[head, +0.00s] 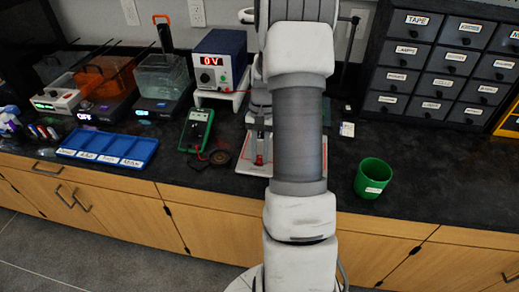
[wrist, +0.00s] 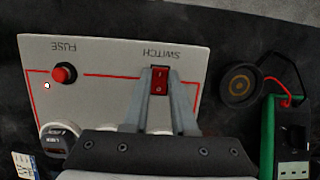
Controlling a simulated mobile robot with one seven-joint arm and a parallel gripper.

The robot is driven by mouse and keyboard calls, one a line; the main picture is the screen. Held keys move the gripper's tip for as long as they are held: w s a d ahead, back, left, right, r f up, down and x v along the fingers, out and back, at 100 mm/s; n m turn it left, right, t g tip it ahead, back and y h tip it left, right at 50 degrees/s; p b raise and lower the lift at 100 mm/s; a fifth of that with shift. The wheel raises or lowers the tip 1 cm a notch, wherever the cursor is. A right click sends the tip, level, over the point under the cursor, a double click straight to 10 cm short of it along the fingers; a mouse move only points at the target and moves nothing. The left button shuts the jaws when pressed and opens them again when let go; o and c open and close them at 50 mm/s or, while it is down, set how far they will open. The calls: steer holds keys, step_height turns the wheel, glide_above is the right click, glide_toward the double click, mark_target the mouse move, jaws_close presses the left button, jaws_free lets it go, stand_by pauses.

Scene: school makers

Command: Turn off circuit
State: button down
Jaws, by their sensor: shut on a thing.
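The white circuit board (wrist: 110,100) has a red line around it and the labels SWITCH and FUSE, upside down in the wrist view. Its red rocker switch (wrist: 160,82), marked I and O, sits between the two fingers of my gripper (wrist: 160,71), which is shut on it. The switch's I end is toward the top of the picture. In the head view the board (head: 247,165) lies on the black counter, and my arm hides its right part.
A red fuse knob (wrist: 63,73) is on the board. A green multimeter (head: 196,130) and a round black part (head: 220,157) lie beside it. The power supply (head: 217,62) reads 0V. A green cup (head: 373,178), blue tray (head: 108,150) and drawer cabinet (head: 440,65) stand around.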

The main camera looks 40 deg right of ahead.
steer(key=c, duration=0.7)
jaws_free()
steer(key=p+v, duration=0.3)
steer(key=v, duration=1.4)
steer(key=shift+d+r, duration=0.1)
steer(key=shift+r, duration=0.15)
